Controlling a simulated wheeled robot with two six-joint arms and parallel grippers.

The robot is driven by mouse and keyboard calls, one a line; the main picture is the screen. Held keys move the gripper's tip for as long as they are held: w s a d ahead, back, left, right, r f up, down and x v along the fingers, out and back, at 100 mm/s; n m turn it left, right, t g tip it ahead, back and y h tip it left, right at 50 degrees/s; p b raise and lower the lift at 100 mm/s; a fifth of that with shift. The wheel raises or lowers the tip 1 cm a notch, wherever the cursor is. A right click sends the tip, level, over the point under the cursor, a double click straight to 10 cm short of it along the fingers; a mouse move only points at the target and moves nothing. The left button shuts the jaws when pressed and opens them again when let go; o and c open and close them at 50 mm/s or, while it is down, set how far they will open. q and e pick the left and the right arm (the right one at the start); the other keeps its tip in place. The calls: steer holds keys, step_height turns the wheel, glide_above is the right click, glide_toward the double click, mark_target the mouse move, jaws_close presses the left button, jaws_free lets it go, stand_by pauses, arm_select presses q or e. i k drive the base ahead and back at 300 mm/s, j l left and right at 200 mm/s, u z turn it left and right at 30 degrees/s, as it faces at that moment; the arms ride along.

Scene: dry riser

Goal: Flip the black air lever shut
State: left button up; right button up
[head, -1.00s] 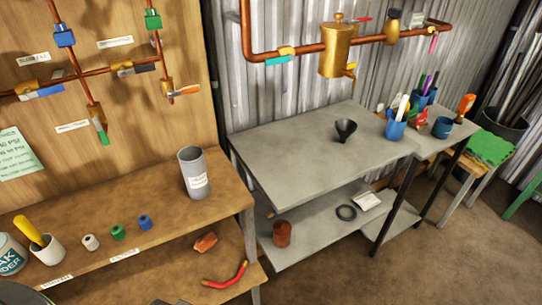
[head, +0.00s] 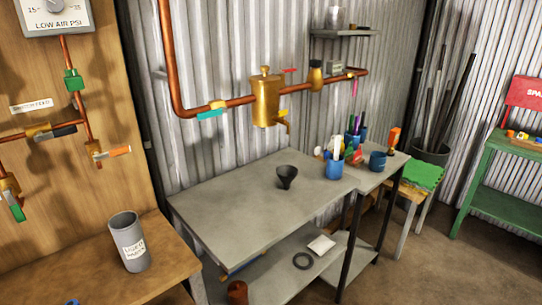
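A dark, near-black lever handle (head: 64,130) sits on a brass valve (head: 38,132) on the wooden board at the left. The handle lies roughly along its copper pipe, pointing right. A white label (head: 31,106) is above it, its text too small to read surely. A gauge marked LOW AIR PSI (head: 55,14) is at the top left, above a vertical pipe with a green fitting (head: 73,80). An orange lever (head: 116,151) and a green lever (head: 16,209) are nearby. Neither of my grippers is in view.
A grey metal table (head: 235,205) with a black funnel (head: 287,177) stands at the centre. A grey cup (head: 129,242) is on the wooden bench. A brass pot (head: 265,100) hangs on the wall pipe. Brown floor is open at the lower right.

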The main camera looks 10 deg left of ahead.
mark_target(60, 132)
steer(key=u, duration=1.4)
